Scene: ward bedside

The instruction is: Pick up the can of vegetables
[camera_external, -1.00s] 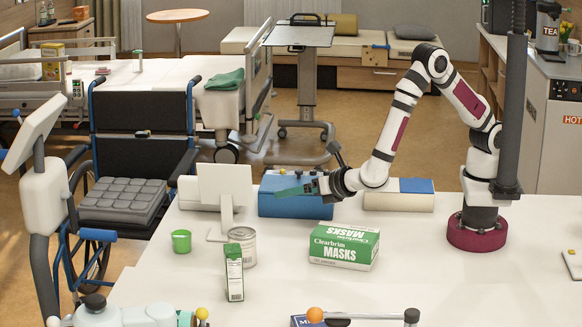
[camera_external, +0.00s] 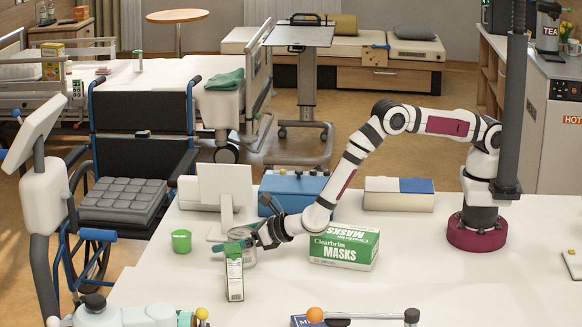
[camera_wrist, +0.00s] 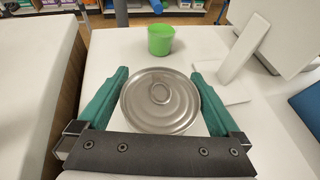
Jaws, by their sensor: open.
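The can of vegetables (camera_wrist: 160,104) shows its silver lid and pull ring in the wrist view, between the two green fingers of my gripper (camera_wrist: 160,98). The fingers are open, one on each side of the can. I cannot tell whether either finger touches it. In the external view my gripper (camera_external: 240,244) is low over the table at the can (camera_external: 249,258). There the can is mostly hidden by the gripper and a green-and-white carton.
The green-and-white carton (camera_external: 234,273) stands just in front of the can. A green cup (camera_external: 181,241) and a white monitor (camera_external: 225,186) are behind and to the left. A masks box (camera_external: 343,246) is to the right.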

